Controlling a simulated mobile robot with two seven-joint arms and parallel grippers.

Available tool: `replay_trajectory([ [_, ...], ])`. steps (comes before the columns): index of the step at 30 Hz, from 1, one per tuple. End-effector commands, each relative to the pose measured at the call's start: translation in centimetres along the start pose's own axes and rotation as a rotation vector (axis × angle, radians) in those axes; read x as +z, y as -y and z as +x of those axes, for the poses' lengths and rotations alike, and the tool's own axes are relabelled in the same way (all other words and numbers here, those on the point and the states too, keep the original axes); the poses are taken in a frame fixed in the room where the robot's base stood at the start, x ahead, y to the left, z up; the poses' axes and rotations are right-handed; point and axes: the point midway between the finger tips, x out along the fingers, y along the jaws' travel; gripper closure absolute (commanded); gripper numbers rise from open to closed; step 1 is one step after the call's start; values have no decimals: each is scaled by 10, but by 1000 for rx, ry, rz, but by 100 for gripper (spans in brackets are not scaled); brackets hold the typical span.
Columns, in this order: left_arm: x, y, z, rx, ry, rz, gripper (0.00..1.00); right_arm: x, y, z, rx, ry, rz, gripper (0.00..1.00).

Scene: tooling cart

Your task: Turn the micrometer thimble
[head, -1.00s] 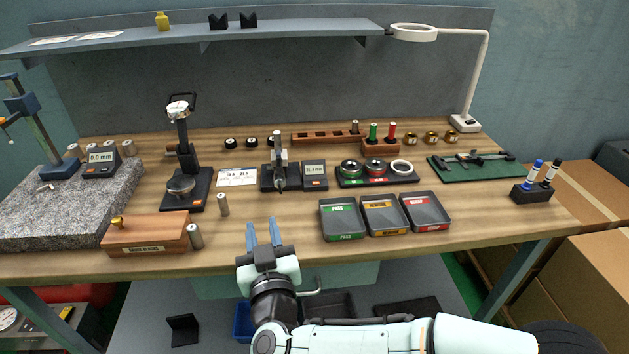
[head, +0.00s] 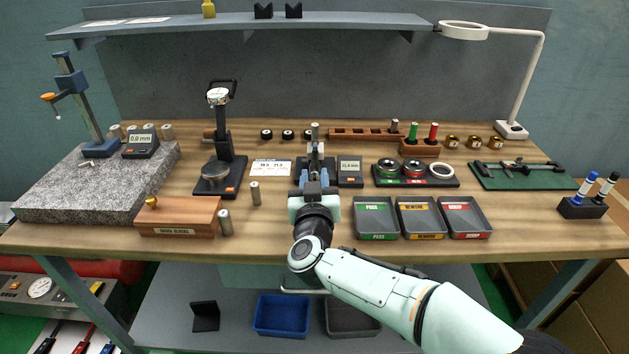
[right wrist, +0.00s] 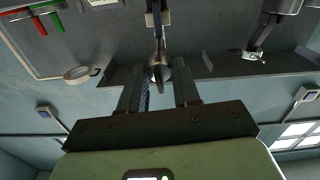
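The micrometer (head: 315,138) stands upright in its dark stand in the middle of the bench, beside a small digital readout (head: 349,171). My right gripper (head: 316,182) is in front of it and hides its lower part. In the right wrist view the metal thimble end of the micrometer (right wrist: 158,73) shows between the two fingers of my right gripper (right wrist: 156,88). The fingers are apart, with a visible gap on each side of the thimble. I cannot tell how far the fingers reach along it. My left gripper is not in view.
A dial gauge stand (head: 220,150) and a small metal cylinder (head: 255,193) are left of my right gripper. The green-labelled tray (head: 376,222) is close on its right, with two more trays beyond. A wooden block box (head: 178,216) sits at the front left.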

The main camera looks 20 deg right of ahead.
Motion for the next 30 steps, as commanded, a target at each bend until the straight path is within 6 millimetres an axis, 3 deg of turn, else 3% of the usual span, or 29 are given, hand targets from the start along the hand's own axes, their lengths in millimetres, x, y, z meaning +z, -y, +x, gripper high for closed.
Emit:
replay_trajectory([
  [10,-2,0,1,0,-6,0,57,0,0,5,0,0,0,68],
  [11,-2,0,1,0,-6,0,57,0,0,5,0,0,0,72],
  [13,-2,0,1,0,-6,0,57,0,0,5,0,0,0,95],
  [14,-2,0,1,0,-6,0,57,0,0,5,0,0,0,100],
  [23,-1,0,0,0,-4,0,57,0,-1,5,1,0,22,100],
  [30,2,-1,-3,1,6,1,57,0,-1,5,1,1,133,100],
])
